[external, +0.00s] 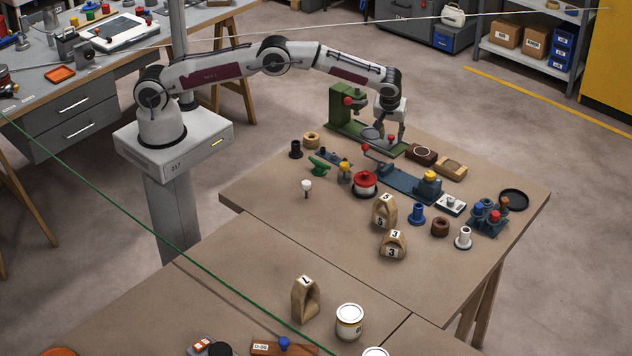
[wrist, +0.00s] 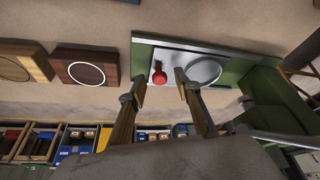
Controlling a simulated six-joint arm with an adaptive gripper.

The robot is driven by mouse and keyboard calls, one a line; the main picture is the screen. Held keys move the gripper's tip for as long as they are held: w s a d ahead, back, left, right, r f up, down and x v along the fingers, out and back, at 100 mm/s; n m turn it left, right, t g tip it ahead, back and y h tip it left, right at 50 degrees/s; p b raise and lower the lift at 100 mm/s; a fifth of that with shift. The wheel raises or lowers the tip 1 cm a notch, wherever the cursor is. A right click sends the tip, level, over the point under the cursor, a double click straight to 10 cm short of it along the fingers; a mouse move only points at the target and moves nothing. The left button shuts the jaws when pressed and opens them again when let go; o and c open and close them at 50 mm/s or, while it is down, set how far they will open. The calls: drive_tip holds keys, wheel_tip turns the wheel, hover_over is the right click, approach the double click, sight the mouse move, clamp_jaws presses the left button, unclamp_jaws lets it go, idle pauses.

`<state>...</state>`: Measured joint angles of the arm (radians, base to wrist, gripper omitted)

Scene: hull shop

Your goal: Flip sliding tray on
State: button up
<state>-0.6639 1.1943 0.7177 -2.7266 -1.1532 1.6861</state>
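The sliding tray (wrist: 172,62) is a pale metal strip set in the green base of a press-like device (external: 343,108). A red knob (wrist: 159,74) stands at one end of it, and a round grey plate (wrist: 204,71) lies at the other; the plate also shows in the external view (external: 371,133). My gripper (external: 394,139) is over the right end of the green base, pointing down. In the wrist view my gripper (wrist: 160,82) has its fingers apart, with the red knob showing between the tips. I cannot tell whether they touch it.
A dark brown block with a white ring (external: 421,154) and a wooden block (external: 451,167) lie right of the base. A blue fixture with a red-ball lever (external: 400,184) sits in front. A red-lidded pot (external: 364,183) and several small parts crowd the table's middle.

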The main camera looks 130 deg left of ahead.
sight(375, 134)
clamp_jaws()
drive_tip(key=shift+s+a, duration=0.1)
drive_tip(key=shift+s, duration=3.5)
unclamp_jaws()
